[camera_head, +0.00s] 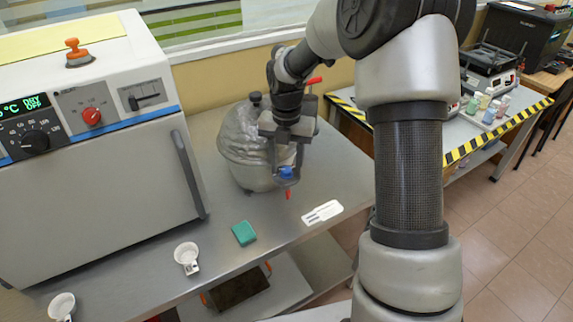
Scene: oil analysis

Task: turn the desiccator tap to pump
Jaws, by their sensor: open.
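The desiccator (240,152) is a rounded, translucent grey vessel with a dark knob on top. It stands on the steel bench, right of the oven. My gripper (286,178) points down in front of its right side and hides part of it. A small blue part (287,172), which looks like the tap, shows between the open fingers. A small red tip (288,194) shows just below the fingers. I cannot tell whether the fingers touch the blue part. Another red piece (313,81) sticks out beside my wrist. The tap's setting is not readable.
A white oven (100,195) with its handle fills the left. A green block (244,233), a white card (322,212) and white cups (187,254) lie near the bench's front edge. A window ledge and wall stand close behind. A striped-edge table (470,135) stands at right.

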